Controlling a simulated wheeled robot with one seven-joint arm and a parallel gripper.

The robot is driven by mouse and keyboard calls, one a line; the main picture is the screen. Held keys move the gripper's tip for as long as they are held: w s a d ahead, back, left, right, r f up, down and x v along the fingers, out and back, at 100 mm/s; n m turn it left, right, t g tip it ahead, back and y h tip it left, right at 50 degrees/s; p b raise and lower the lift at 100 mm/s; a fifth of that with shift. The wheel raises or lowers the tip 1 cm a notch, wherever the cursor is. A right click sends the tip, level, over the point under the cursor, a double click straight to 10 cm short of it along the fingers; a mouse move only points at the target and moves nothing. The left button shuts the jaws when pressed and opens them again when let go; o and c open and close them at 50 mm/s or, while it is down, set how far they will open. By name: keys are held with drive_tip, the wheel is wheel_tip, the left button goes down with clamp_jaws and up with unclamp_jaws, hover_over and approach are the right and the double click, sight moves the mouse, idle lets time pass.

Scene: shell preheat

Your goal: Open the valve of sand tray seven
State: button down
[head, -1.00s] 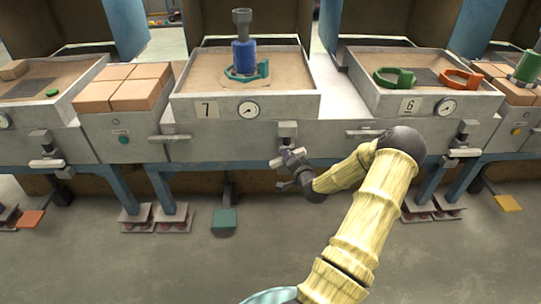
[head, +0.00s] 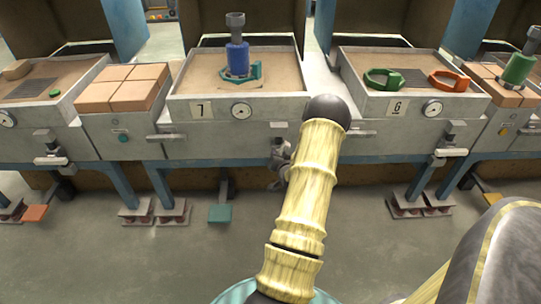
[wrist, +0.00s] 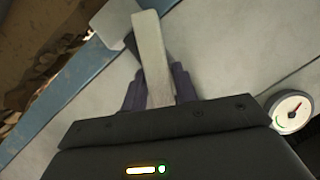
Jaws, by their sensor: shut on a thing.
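Sand tray seven (head: 285,104) stands in the middle of the head view, with a "7" plate and a round gauge on its front. Its valve (head: 278,127) sits below the front's right part, partly behind my arm. My gripper (head: 280,155) is just under the valve, small and partly hidden by my arm. In the wrist view, my gripper (wrist: 159,88) is shut on the valve's pale flat handle (wrist: 149,45), with a dark finger on each side. The head view does not show the handle's angle clearly. The gauge (wrist: 291,111) is right in the wrist view.
A blue cylinder (head: 237,58) in a teal ring stands on tray seven's sand. Tray six (head: 462,100) is to the right, with its own valve (head: 449,150). Another valve (head: 50,157) is at left. A teal pedal (head: 219,213) is below; the floor in front is clear.

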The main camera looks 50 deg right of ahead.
drive_tip(key=shift+n+g, duration=0.4)
drive_tip(key=shift+n, duration=0.2)
drive_tip(key=shift+s+f+n+g+h, duration=0.15)
drive_tip(key=shift+n+g+h, duration=0.5)
drive_tip(key=shift+n, duration=0.45)
drive_tip(key=c, duration=1.2)
unclamp_jaws()
drive_tip(key=shift+c, duration=0.2)
drive_tip(key=shift+r+p, duration=0.2)
drive_tip(key=shift+p, duration=0.1)
